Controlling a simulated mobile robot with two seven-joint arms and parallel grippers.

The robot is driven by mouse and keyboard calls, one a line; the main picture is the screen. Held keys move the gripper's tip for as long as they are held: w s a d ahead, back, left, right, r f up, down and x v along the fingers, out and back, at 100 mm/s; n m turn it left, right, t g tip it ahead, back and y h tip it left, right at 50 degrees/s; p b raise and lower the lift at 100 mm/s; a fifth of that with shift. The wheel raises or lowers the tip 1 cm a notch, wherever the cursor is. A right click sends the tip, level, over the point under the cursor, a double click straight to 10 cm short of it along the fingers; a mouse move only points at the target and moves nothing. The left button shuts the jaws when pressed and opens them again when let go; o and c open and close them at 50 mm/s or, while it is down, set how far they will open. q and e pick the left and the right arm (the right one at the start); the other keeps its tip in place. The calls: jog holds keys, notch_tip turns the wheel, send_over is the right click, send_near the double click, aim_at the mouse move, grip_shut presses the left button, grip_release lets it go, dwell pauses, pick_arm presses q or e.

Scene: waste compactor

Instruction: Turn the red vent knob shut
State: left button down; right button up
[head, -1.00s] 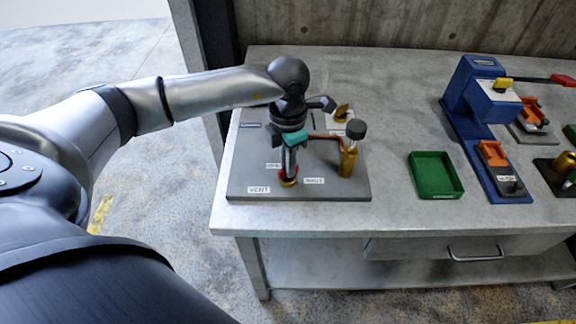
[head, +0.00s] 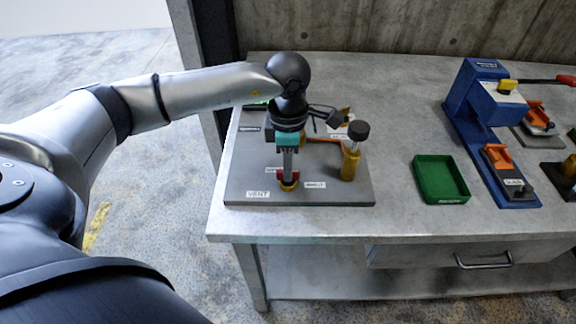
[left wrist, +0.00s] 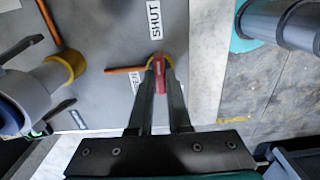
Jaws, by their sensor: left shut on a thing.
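The red vent knob (left wrist: 159,75) sits on a brass base on the grey panel (head: 330,195), behind the VENT label (head: 258,194). In the head view only a bit of the red knob (head: 282,174) shows beside the fingers. My left gripper (head: 288,178) points straight down over it. In the left wrist view the left gripper's fingers (left wrist: 160,70) are shut on the red knob, one on each side. The knob's long side lies roughly in line with the SHUT label (left wrist: 154,20) in that view. My right gripper is not in view.
A brass post with a black knob (head: 358,131) stands right of the gripper on the same panel. An orange-brown pipe (head: 322,140) runs behind. A green tray (head: 440,180) and a blue press (head: 480,105) stand further right. Bare bench lies between panel and tray.

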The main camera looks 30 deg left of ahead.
pick_arm(q)
jog(key=c, duration=0.9)
grip_release()
jog(key=shift+o, duration=0.2)
notch_tip(320, 180, up, 15)
jog(key=p, duration=0.1)
jog(key=shift+r+p, duration=0.2)
jog(key=shift+p, duration=0.15)
